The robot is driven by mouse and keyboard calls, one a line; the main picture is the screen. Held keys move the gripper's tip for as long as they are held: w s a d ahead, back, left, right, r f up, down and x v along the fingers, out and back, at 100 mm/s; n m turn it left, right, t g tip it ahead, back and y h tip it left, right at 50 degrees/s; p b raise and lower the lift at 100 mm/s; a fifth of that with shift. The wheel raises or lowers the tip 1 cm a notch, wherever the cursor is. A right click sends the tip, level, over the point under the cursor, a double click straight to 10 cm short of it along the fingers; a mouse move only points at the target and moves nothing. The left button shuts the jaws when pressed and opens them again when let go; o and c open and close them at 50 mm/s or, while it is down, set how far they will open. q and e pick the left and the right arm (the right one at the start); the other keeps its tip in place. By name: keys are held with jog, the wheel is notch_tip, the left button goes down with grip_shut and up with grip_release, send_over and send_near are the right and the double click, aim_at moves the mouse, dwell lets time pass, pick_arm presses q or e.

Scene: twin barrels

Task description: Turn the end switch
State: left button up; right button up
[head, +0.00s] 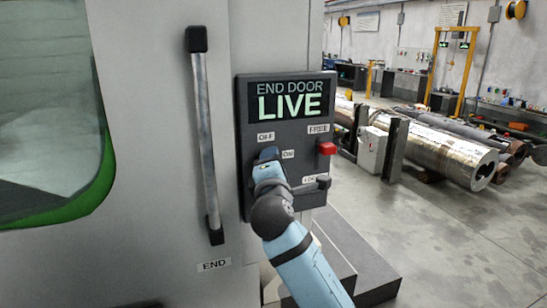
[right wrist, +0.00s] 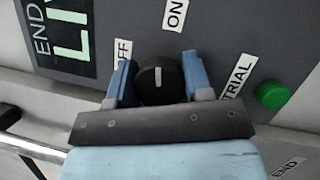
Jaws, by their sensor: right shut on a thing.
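The end switch is a round black knob (right wrist: 157,85) with a white mark, on a dark panel (head: 243,130). In the right wrist view the mark points up the picture, roughly toward the ON label (right wrist: 175,14); the OFF label (right wrist: 123,54) is to the left and the TRIAL label (right wrist: 237,76) to the right. My right gripper (right wrist: 160,78) has its blue fingers on either side of the knob and is shut on it. In the head view my right gripper (head: 267,162) hides the knob. The panel's display (head: 291,100) reads END DOOR LIVE. My left gripper is not in view.
A green button (right wrist: 272,95) is near TRIAL. A tall door handle (head: 203,135) stands left of the panel. Metal cylinders (head: 440,150) lie beyond, right.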

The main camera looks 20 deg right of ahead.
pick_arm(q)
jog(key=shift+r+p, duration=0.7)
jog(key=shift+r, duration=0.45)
pick_arm(e)
jog(key=shift+m+g, duration=0.5)
jog(key=shift+m, duration=0.8)
jog(key=o, duration=0.9)
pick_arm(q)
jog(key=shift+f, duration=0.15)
pick_arm(e)
jog(key=shift+s, duration=0.1)
jog(key=shift+s+a+f, duration=0.15)
jog(key=shift+s, duration=0.2)
pick_arm(q)
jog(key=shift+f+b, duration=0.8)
jog(key=shift+b, duration=0.1)
pick_arm(e)
jog(key=v, duration=1.3)
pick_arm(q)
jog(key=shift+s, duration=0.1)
